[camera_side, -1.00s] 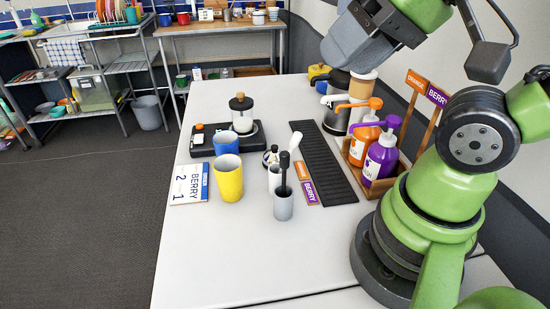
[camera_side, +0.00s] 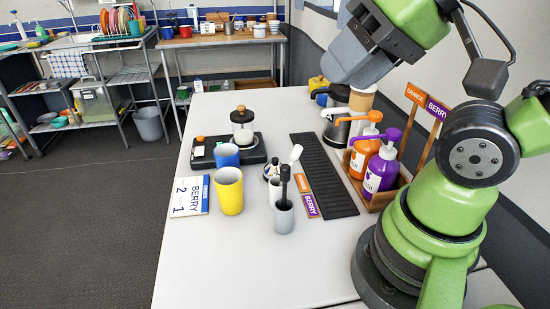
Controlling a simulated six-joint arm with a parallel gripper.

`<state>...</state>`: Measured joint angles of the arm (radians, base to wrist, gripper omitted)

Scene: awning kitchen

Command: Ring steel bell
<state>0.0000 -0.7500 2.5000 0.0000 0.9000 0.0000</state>
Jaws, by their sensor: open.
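A yellow cup (camera_side: 229,190), a blue cup (camera_side: 227,155) and a grey cup with a dark utensil (camera_side: 284,217) stand near the bell. A black ribbed mat (camera_side: 325,178) and pump bottles (camera_side: 381,170) are to the right. The front of the table is clear.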

